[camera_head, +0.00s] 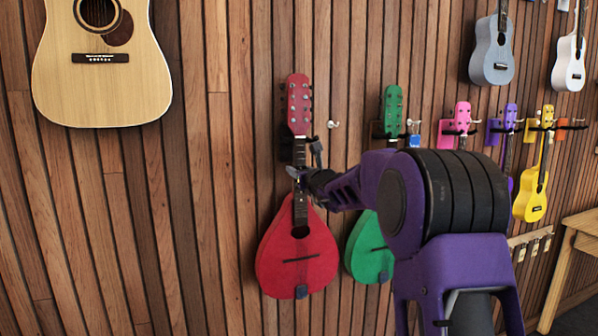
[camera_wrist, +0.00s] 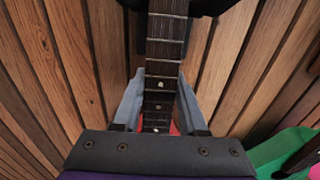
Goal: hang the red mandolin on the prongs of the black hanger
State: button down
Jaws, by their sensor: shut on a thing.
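The red mandolin (camera_head: 297,258) hangs upright in front of the slatted wall in the head view, headstock (camera_head: 299,104) up and body down. My gripper (camera_wrist: 161,82) is shut on its neck (camera_wrist: 160,108), with one grey finger on each side. In the head view my gripper (camera_head: 303,176) reaches the neck from the right. The black hanger (camera_head: 286,150) shows as dark parts beside the upper neck, just below the headstock. In the wrist view, dark shapes flank the neck at the top edge. I cannot tell whether the headstock rests on the prongs.
A green mandolin (camera_head: 369,252) hangs close on the right, partly behind my arm. A small white hook (camera_head: 333,125) is on the wall between them. Pink, purple and yellow (camera_head: 530,205) instruments hang further right. A large guitar (camera_head: 101,75) is at upper left. The wall below it is clear.

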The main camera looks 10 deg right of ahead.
jog(key=shift+f+b, duration=0.75)
jog(key=shift+b, duration=0.25)
jog(key=c, duration=0.5)
grip_release()
jog(key=shift+o, duration=0.7)
jog(key=shift+f, duration=0.35)
jog(key=shift+r, duration=0.1)
jog(key=shift+s, duration=0.1)
